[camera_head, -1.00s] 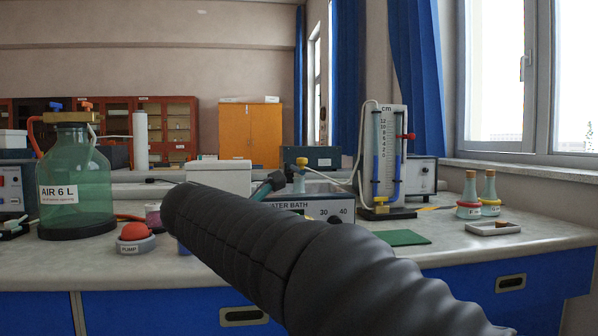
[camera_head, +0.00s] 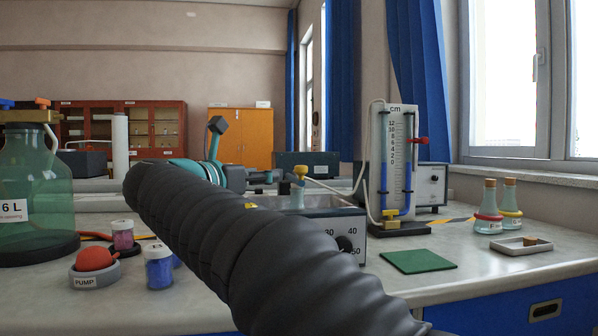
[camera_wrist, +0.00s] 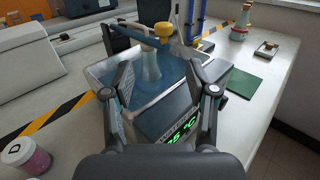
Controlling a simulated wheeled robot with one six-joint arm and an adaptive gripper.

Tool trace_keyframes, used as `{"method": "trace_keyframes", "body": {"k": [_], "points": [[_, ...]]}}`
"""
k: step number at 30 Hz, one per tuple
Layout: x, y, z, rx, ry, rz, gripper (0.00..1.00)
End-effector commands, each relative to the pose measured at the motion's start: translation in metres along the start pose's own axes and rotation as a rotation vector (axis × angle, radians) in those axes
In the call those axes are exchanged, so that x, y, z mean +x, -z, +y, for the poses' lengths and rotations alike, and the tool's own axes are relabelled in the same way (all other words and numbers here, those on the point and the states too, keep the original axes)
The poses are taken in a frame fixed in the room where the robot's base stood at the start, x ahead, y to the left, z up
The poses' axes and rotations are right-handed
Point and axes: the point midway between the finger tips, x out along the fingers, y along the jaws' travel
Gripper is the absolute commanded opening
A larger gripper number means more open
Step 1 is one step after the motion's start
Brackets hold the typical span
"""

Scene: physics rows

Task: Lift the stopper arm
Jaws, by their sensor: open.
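A yellow stopper (camera_head: 300,172) tops a clear flask with a thin tube running from it toward the gauge. In the wrist view the stopper (camera_wrist: 163,32) sits above the flask (camera_wrist: 152,66), which stands in the water bath (camera_wrist: 98,75). I cannot tell which part is the stopper arm. My gripper (camera_wrist: 158,72) is open over the bath, with one finger on each side of the flask's line and the stopper ahead of the fingertips. In the head view my gripper (camera_head: 268,178) is left of the stopper; contact is unclear. My dark arm hides part of the bath.
A gauge board (camera_head: 397,160) stands behind the bath at right. A green mat (camera_head: 418,261), two stoppered flasks (camera_head: 488,208) and a small tray (camera_head: 521,246) lie right. A large green bottle (camera_head: 35,190), red pump bulb (camera_head: 96,260) and jars (camera_head: 158,267) stand left.

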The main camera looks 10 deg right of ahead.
Motion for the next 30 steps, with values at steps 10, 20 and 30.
{"method": "trace_keyframes", "body": {"k": [10,20,30], "points": [[0.063,0.001,-0.008,0.001,0.022,0.001,0.58],[0.118,0.001,-0.007,0.001,0.016,0.001,0.58],[0.141,0.001,-0.006,0.002,0.013,0.001,0.58]]}}
